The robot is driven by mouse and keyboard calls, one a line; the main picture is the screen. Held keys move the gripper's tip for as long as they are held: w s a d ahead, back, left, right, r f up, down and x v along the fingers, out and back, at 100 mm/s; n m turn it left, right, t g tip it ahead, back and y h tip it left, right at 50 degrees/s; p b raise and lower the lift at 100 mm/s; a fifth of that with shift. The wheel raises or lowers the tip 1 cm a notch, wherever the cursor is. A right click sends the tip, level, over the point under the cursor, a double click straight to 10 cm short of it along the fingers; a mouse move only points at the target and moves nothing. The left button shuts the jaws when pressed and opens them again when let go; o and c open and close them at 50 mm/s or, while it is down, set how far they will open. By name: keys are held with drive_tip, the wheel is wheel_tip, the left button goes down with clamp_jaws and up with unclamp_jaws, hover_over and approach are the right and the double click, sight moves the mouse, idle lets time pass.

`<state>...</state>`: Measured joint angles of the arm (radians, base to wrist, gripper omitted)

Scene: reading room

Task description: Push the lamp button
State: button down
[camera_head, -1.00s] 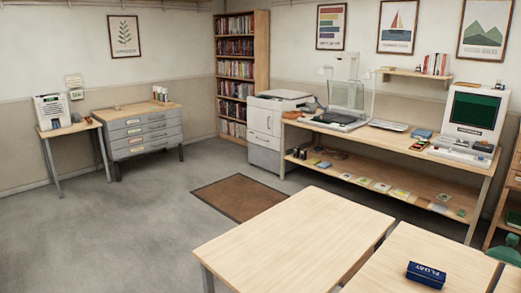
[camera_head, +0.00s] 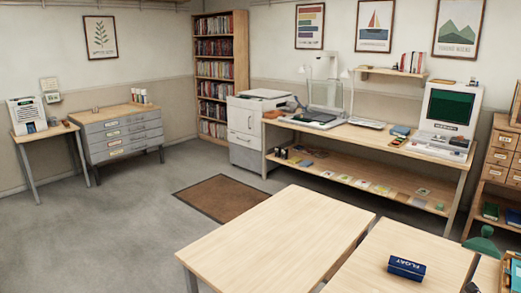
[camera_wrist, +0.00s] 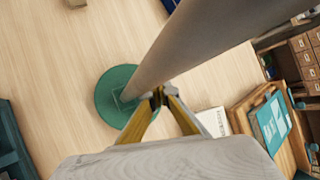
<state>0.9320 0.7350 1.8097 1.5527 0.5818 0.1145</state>
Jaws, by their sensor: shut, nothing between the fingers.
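My gripper (camera_wrist: 158,94) is shut and empty. Its tips appear beside the post and over the base's edge; their height is unclear. The head view does not show it.
A blue FLOAT box (camera_head: 406,268) lies on the right front table (camera_head: 375,260). Another bare table (camera_head: 270,240) is to its left. A long bench (camera_head: 400,145) with a computer (camera_head: 447,120) stands behind. Open floor lies left. A book (camera_wrist: 270,125) shows at right in the wrist view.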

drive_tip(key=shift+r, duration=0.15)
drive_tip(key=shift+r, duration=2.85)
drive_tip(key=shift+d, duration=0.1)
